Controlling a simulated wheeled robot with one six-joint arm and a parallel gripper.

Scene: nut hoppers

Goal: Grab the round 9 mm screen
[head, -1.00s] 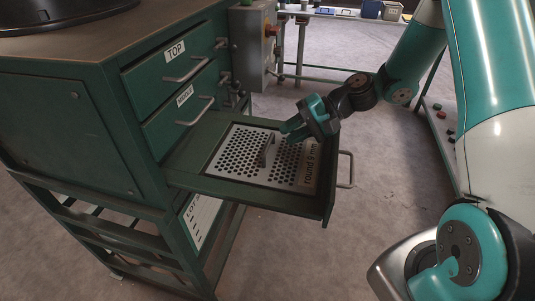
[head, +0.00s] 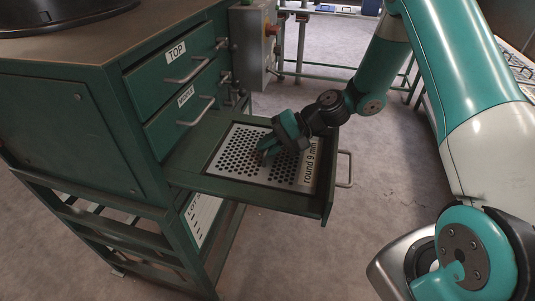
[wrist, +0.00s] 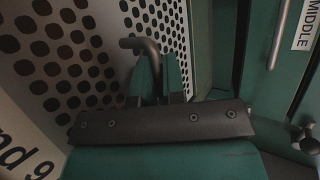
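The round 9 mm screen (head: 240,160) is a pale perforated plate with a "round 9 mm" label. It lies flat in the pulled-out bottom drawer. Its dark raised handle (wrist: 141,45) shows in the wrist view and runs down between my fingers. My gripper (head: 267,149) is down at the middle of the screen and hides most of the handle in the head view. In the wrist view my green fingers (wrist: 158,78) stand on either side of the handle. I cannot tell whether they press on it.
The open drawer (head: 262,197) has a raised rim around the screen and a front handle (head: 345,168). Shut drawers marked TOP (head: 176,62) and MIDDLE (head: 182,115) are above it. A grey control box (head: 253,45) hangs behind. The floor to the right is clear.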

